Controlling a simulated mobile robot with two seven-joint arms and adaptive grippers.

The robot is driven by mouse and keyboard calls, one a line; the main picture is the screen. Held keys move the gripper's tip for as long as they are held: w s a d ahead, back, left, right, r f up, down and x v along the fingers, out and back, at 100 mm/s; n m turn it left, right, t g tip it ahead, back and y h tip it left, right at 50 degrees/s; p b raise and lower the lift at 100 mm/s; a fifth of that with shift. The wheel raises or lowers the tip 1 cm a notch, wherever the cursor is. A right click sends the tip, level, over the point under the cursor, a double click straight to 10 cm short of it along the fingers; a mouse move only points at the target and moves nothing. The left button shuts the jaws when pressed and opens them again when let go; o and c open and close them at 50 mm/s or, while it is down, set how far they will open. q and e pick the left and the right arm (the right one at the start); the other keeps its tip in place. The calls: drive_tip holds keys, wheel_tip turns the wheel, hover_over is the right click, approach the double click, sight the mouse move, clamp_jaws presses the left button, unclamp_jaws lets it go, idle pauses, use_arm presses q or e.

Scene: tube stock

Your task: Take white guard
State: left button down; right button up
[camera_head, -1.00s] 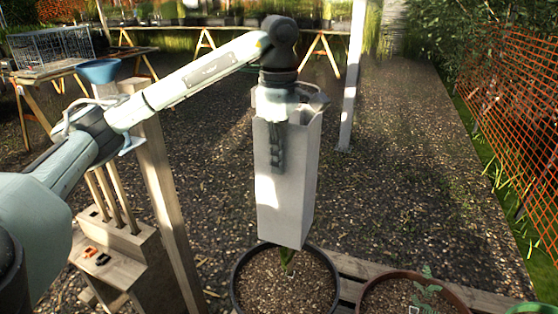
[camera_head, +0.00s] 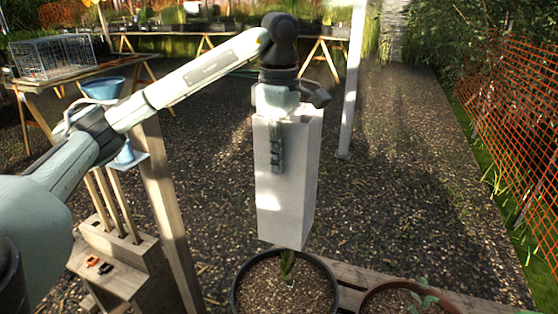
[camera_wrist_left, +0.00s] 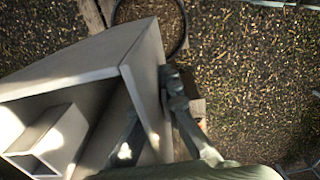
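The white guard (camera_head: 289,205) is a tall, open-ended square tube, upright above a black pot (camera_head: 236,290) of soil. A green plant stem (camera_head: 288,268) shows below its lower edge. My left gripper (camera_head: 283,140) is at the guard's top rim, with one finger down the outside of a wall. The left wrist view looks into the guard (camera_wrist_left: 85,62), with one finger of my left gripper (camera_wrist_left: 158,125) outside the wall and the other inside. It appears shut on that wall. My right gripper is not in view.
A reddish-brown pot (camera_head: 372,293) with a seedling stands at the lower right on wooden slats. A wooden post (camera_head: 168,200) and a wooden stand (camera_head: 120,245) are at the left. A blue funnel (camera_head: 102,88) is behind my arm. Open gravel lies right of the guard.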

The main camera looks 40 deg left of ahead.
use_arm(q)
drive_tip(key=shift+r, duration=6.8)
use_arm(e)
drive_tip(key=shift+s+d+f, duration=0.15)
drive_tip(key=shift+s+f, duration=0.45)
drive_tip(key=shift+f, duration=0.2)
